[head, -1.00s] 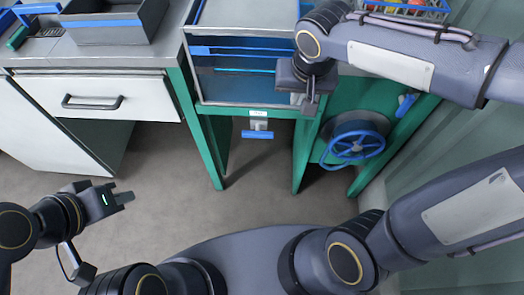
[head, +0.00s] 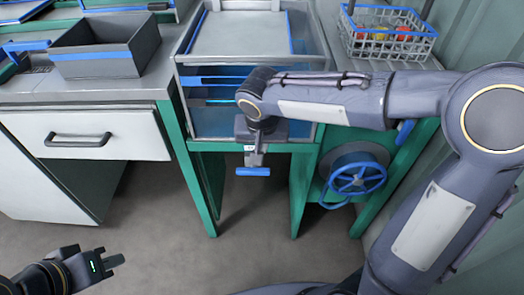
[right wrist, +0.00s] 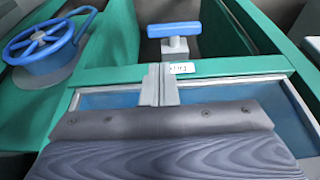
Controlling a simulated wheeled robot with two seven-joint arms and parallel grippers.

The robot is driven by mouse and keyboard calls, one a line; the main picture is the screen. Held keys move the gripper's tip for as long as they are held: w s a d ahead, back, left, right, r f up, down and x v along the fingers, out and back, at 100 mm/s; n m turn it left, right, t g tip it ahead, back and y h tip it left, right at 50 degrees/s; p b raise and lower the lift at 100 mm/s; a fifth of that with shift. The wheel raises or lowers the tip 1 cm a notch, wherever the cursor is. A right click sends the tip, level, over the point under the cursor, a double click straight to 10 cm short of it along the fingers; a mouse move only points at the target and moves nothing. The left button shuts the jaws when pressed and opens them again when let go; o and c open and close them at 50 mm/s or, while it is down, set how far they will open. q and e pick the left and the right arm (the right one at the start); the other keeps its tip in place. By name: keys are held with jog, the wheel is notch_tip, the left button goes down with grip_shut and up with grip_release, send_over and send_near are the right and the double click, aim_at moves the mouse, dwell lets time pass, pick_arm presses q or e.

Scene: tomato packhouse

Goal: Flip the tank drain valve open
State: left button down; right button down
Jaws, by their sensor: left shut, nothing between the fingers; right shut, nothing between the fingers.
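The tank drain valve has a blue bar handle (head: 253,171) on a grey stem under the front edge of the water tank (head: 213,124). The handle also shows in the right wrist view (right wrist: 173,30), lying crosswise beyond the tank's green front rail. My right gripper (head: 254,158) is shut and empty. Its fingertips, also in the right wrist view (right wrist: 160,82), are near the rail beside the white label (right wrist: 192,67), short of the handle. In the head view it partly hides the valve stem; contact cannot be told. My left gripper (head: 112,262) is shut and empty, low at the left.
A blue handwheel (head: 357,178) sits right of the valve within the green frame (head: 300,185). A wire basket (head: 390,48) with tomatoes stands at the back right, a grey bin (head: 100,62) on the left counter. Floor space below the valve is clear.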

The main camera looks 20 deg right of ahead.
jog(key=b, duration=0.3)
send_near(262, 171)
jog(key=x, duration=0.5)
jog(key=shift+w+d, duration=0.1)
jog(key=shift+w, duration=0.1)
jog(key=shift+f+b, duration=0.4)
jog(key=shift+f, duration=0.35)
